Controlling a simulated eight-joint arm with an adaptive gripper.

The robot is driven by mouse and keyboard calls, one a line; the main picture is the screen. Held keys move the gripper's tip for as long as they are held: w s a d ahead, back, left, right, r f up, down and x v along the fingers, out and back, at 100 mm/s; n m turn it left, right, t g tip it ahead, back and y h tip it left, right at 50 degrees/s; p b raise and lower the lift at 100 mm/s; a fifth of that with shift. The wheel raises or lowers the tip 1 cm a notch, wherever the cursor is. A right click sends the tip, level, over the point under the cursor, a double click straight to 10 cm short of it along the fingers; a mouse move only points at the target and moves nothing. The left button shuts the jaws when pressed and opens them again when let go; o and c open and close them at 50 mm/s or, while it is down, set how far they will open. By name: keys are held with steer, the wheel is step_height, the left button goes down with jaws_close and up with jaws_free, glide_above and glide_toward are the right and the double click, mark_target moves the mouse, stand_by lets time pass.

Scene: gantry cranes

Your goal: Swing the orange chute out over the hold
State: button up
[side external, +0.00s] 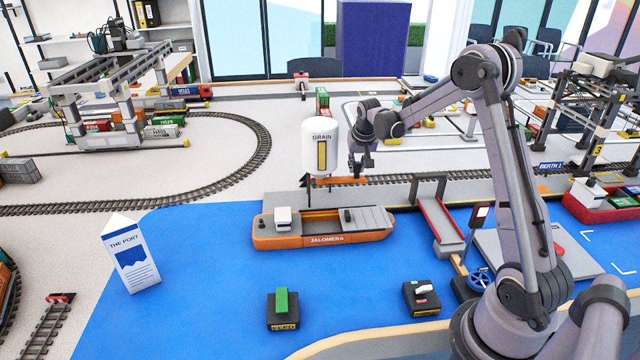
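The orange chute (338,181) sticks out to the right from beneath the white GRAIN silo (320,138), roughly along the quay edge. The ship JALOMERA (322,240), with an orange hull, floats on the blue water just in front of the silo.
A red-railed gangway frame (436,215) stands right of the ship. Two dark control boxes, one with a green block (282,309) and one with a white lever (422,297), sit in front. The blue water around the ship's left end is clear.

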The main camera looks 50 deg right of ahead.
steer(key=shift+s+a, duration=0.1)
jaws_close()
steer(key=a+m+g, duration=0.6)
steer(key=a+m, duration=0.9)
steer(key=m, duration=0.3)
steer(key=shift+a+g, duration=0.3)
steer(key=shift+a, duration=0.1)
steer(key=shift+w, duration=0.2)
steer(key=o, duration=0.7)
jaws_free()
steer(key=shift+o, duration=0.2)
